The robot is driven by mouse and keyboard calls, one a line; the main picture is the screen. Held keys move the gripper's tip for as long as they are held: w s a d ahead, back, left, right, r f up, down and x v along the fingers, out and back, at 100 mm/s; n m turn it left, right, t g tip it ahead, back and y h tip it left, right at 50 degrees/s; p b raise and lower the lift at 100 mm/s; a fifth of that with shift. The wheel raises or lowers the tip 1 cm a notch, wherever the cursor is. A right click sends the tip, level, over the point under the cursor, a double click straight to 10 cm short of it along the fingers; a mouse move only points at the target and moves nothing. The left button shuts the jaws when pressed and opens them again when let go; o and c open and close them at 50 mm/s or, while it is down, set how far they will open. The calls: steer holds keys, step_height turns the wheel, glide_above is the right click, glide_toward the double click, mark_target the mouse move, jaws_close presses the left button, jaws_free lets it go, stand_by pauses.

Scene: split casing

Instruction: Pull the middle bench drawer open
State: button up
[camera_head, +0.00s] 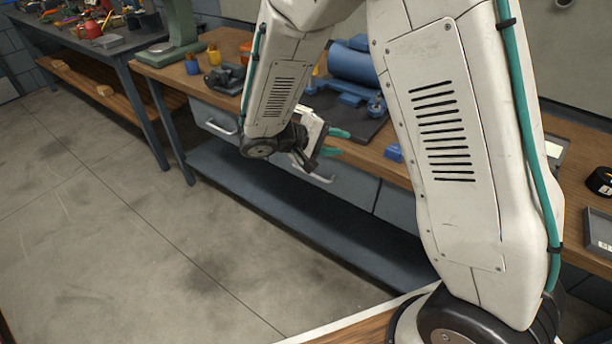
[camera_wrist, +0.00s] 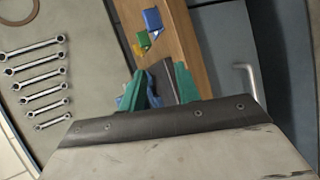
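The middle bench drawer (camera_head: 350,188) is a grey front below the wooden bench top. Its pale bar handle (camera_head: 318,178) shows just below my gripper. The drawer looks closed. My gripper (camera_head: 334,143) is in front of the bench edge, above that handle, with its two teal fingers apart and nothing seen between them. Part of the drawer front is hidden behind my arm. In the wrist view my gripper (camera_wrist: 163,84) is also open. A bar handle (camera_wrist: 250,82) on a grey front stands to its right, clear of the fingers; I cannot tell which drawer it belongs to.
A left drawer handle (camera_head: 222,125) sits beside my forearm. The bench top (camera_head: 205,82) carries a blue cylindrical casing (camera_head: 352,66) on a dark mat and a small blue block (camera_head: 394,153). A lower shelf (camera_head: 270,180) runs beneath the drawers. The floor (camera_head: 130,230) in front is clear.

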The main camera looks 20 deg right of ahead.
steer(key=w+a+f+n+t, duration=0.3)
steer(key=a+f+t, duration=0.15)
steer(key=f, duration=0.45)
steer(key=w+a+f+n+t, duration=0.25)
steer(key=a+f, duration=0.25)
steer(key=f, duration=0.4)
steer(key=w+x, duration=0.1)
steer(key=x, duration=0.7)
steer(key=shift+a+f+t, duration=0.15)
steer(key=shift+a+t, duration=0.15)
steer(key=shift+m, duration=0.25)
steer(key=shift+c, duration=0.3)
jaws_close()
